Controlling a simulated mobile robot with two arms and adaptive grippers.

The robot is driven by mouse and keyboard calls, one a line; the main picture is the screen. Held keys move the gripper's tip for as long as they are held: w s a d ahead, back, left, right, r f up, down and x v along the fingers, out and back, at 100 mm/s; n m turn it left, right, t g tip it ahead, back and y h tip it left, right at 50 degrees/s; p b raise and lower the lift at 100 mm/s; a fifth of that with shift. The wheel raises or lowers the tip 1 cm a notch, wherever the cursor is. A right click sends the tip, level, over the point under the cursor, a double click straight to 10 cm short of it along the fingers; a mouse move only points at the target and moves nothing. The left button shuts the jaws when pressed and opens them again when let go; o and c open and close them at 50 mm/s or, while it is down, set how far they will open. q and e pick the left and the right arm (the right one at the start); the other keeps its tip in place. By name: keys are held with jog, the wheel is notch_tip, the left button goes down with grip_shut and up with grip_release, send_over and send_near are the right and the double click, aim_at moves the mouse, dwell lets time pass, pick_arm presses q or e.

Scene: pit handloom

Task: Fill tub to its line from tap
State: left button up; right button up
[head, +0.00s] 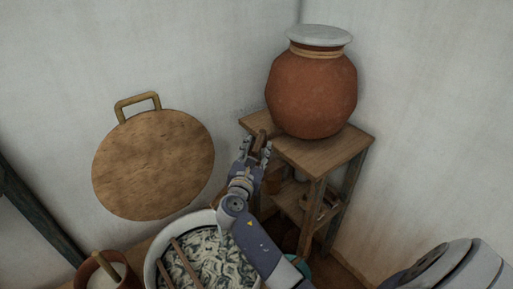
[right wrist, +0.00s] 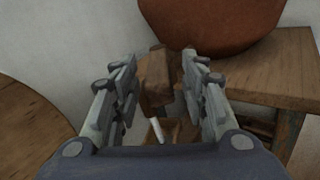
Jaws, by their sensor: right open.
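My right gripper (head: 257,145) is open at the left corner of the wooden stand, below the clay pot (head: 312,95). In the right wrist view its fingers (right wrist: 158,85) stand on either side of a brown wooden piece (right wrist: 156,75). I see a gap by the right finger; whether the left finger touches it is unclear. I cannot tell whether this piece is part of a tap. A small teal rim (head: 300,265) shows low behind my right arm, mostly hidden; I cannot tell whether it is the tub. No fill line shows. My left gripper is not in view.
The clay pot has a pale lid (head: 319,36) and sits on the wooden stand (head: 335,152), whose lower shelf holds small items. A round wooden board (head: 153,165) leans on the wall. A white-rimmed vessel (head: 152,270) with mottled contents and a brown pot (head: 84,272) are at the bottom.

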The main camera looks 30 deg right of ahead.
jog(key=shift+w+d, duration=0.1)
jog(key=shift+w, duration=0.05)
grip_shut()
